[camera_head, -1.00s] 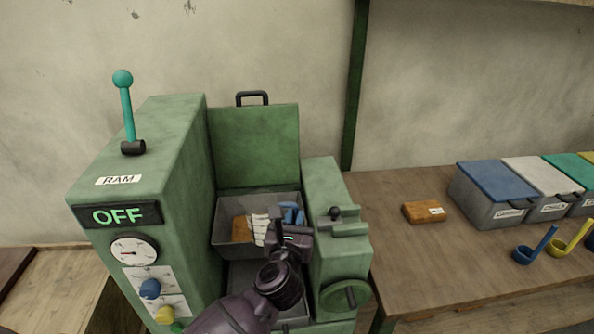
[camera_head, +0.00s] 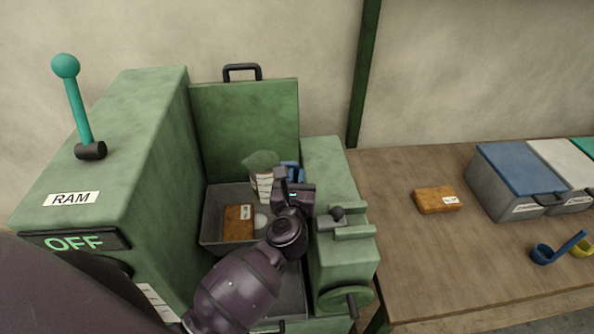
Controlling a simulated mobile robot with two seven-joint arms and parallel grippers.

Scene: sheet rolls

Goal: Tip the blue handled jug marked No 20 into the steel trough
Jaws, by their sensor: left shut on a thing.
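The jug (camera_head: 264,184) is held over the back of the steel trough (camera_head: 213,212), in front of the raised green lid. Its grey-green rim is on top and a pale marked strip shows on its side, so it looks roughly upright. Its blue handle (camera_head: 291,169) is at its right, partly behind my left gripper (camera_head: 284,184), which is shut on it. The No 20 mark is not readable. In the trough lie an orange-brown block (camera_head: 238,222) with a white label and a small pale patch. My right gripper is not in view.
The green machine reads OFF, with a teal-knobbed RAM lever (camera_head: 78,105) at left and a handwheel (camera_head: 346,298) at right. On the wooden table (camera_head: 400,260) are another orange-brown block (camera_head: 437,199), lidded bins (camera_head: 510,190) and ladles (camera_head: 557,249). The table's front middle is clear.

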